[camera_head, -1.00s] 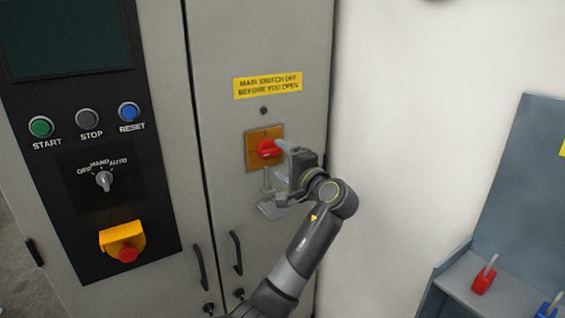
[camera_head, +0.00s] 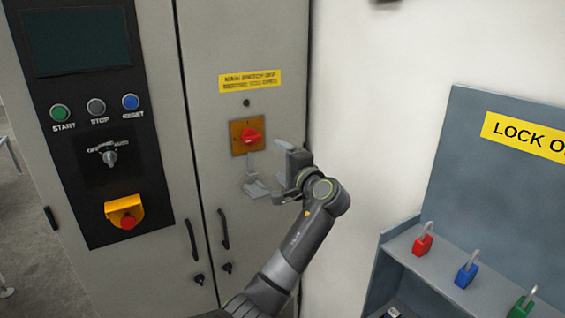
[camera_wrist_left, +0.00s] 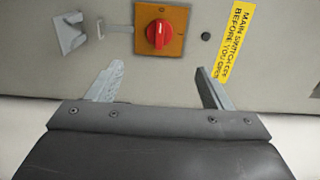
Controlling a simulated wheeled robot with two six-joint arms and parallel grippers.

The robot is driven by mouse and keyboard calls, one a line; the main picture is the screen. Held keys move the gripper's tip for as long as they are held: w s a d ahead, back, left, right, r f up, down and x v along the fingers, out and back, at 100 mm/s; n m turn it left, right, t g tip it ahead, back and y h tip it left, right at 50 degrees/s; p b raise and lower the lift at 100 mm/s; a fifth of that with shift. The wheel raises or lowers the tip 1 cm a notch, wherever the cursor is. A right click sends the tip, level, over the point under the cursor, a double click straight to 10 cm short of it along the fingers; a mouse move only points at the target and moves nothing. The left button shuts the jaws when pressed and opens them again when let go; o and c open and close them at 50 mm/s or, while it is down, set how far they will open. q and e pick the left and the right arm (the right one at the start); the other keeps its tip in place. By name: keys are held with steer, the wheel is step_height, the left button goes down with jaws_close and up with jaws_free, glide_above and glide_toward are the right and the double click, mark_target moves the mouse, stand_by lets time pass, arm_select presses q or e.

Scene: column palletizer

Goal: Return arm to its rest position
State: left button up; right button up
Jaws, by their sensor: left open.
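My left arm reaches up from the bottom of the head view. Its gripper (camera_head: 266,164) is open and empty, in front of the grey cabinet door, just below and right of the red rotary switch (camera_head: 250,136). In the left wrist view the two fingers (camera_wrist_left: 158,88) are spread wide, with the red switch (camera_wrist_left: 159,34) on its orange plate beyond them. The fingers are apart from the switch. A small grey hasp or bracket (camera_wrist_left: 72,36) sits on the door beside the plate. My right gripper is not in view.
The cabinet's black panel (camera_head: 90,180) holds buttons, a selector and a red emergency stop (camera_head: 127,221). A lockout station (camera_head: 445,160) stands at right, with red (camera_head: 423,245), blue (camera_head: 466,274) and green (camera_head: 521,308) padlocks on its shelf. White wall lies between.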

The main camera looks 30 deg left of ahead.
arm_select(q)
steer(key=shift+a, duration=0.15)
steer(key=s+d+f+m+h, duration=0.15)
steer(key=f+h, duration=0.25)
steer(key=f, duration=1.6)
steer(key=s+f+m+h, duration=0.2)
steer(key=f+h, duration=0.2)
steer(key=f, duration=1.6)
steer(key=s+d+f+n+g+h, duration=0.1)
steer(key=s+f+h, duration=0.1)
steer(key=s+f, duration=0.7)
steer(key=s+d+f+n+g+h, duration=0.1)
steer(key=s+d+f+g+h, duration=0.1)
steer(key=s+f, duration=0.65)
steer(key=s+d+f+n+g+h, duration=0.1)
steer(key=s+f, duration=0.4)
steer(key=s, duration=0.7)
steer(key=s+d+f+n+g+h, duration=0.1)
steer(key=s+d+f+n, duration=0.2)
steer(key=s+f, duration=0.3)
steer(key=s+d+f+n+g+h+b, duration=0.1)
steer(key=s+f+n, duration=0.2)
steer(key=s, duration=1.4)
step_height(320, 180, down, 3)
steer(key=shift+s+d+f, duration=0.1)
steer(key=shift+s+d, duration=0.2)
steer(key=shift+d, duration=0.1)
